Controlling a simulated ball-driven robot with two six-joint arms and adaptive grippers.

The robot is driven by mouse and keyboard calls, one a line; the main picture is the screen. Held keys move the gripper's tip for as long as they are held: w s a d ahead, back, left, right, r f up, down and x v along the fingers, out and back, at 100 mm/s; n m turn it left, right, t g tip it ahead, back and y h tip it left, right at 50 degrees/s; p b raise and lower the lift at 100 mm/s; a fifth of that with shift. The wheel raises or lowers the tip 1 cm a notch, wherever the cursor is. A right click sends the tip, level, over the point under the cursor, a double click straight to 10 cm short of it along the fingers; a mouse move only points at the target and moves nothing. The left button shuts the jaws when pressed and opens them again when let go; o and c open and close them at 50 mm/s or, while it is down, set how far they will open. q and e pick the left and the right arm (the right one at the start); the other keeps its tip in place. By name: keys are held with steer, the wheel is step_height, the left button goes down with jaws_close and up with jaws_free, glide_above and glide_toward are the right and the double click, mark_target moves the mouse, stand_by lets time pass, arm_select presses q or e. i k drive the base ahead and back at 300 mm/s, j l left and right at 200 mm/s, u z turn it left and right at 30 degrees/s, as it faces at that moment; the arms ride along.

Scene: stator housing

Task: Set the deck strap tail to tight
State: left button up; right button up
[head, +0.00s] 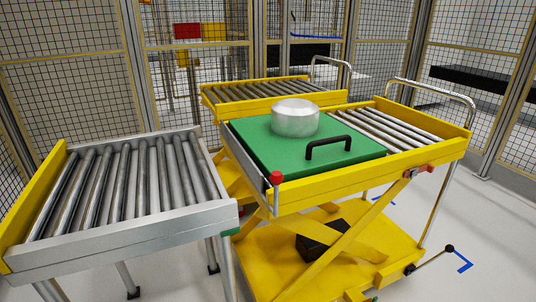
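The yellow lift cart (447,148) stands right of centre, with a roller deck on top. A green plate (262,148) with a black handle (328,147) lies on the deck, and a silver round housing (295,120) stands upright on the plate. A small red and grey fitting (418,171) sits on the cart's front right side; I cannot tell whether it belongs to the strap. I cannot make out a strap tail or whether it is tight. Neither of my grippers is in view.
A roller conveyor (120,190) stands at the left, close to the cart. A red knob (276,178) tops a post at the cart's front left corner. A black-knobbed lever (449,249) sticks out low right. Mesh fencing closes the back; the floor at right is mostly clear.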

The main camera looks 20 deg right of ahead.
mark_target(430, 168)
steer(key=z, duration=1.7)
